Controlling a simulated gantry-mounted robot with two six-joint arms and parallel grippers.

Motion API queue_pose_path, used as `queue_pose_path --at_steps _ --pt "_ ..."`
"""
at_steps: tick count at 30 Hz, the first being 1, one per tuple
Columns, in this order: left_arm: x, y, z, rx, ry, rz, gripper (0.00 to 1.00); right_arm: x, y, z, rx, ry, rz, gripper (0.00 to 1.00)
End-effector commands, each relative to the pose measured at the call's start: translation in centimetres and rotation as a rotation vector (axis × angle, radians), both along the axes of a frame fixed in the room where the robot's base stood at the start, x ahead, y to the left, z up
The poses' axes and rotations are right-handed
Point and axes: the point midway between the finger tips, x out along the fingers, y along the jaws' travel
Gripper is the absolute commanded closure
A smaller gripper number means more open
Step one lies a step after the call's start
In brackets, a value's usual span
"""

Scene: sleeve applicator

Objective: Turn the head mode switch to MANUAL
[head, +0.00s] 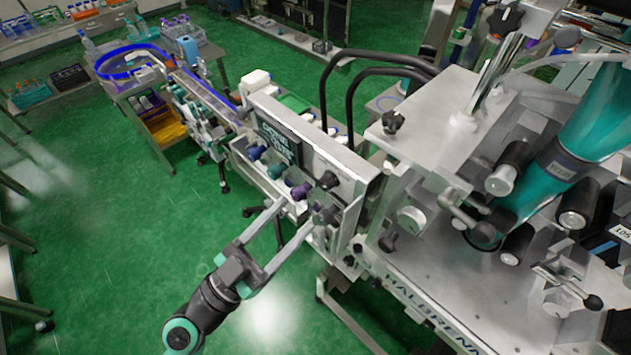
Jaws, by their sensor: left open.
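A metal control panel (345,181) on the machine in the middle of the head view carries a dark display and several knobs. The knobs include a purple one (301,190), a black one (328,180) and a dark one (325,213) lower down. The labels are too small to read, so I cannot tell which knob is the head mode switch or where it points. My left gripper (296,215) is open, with its two long fingers reaching up to the panel's front beside the lower knobs. I cannot tell whether they touch a knob. My right gripper is not in view.
The applicator's metal deck (440,283) with rollers and clamp levers fills the right side. Black curved hoses (352,62) rise behind the panel. A conveyor (206,93) runs back left to a table with bottles. Green floor is free at left.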

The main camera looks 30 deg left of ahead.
Motion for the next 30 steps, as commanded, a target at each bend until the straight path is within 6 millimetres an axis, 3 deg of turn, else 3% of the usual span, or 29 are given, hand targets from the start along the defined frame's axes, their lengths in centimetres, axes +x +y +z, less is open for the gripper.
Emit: queue_pose_path --at_steps 1,9,20,30 --pt "1.1 -0.6 1.3 0.000 -0.002 -0.005 0.38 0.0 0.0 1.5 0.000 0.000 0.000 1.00" --pt "5.1 -2.0 2.6 0.000 -0.002 -0.001 0.38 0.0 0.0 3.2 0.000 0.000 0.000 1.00" --pt "5.8 -2.3 2.6 0.001 0.000 0.000 0.40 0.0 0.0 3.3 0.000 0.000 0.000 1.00" --pt "5.8 -2.2 2.6 0.001 0.000 0.000 1.00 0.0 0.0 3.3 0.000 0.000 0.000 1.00"
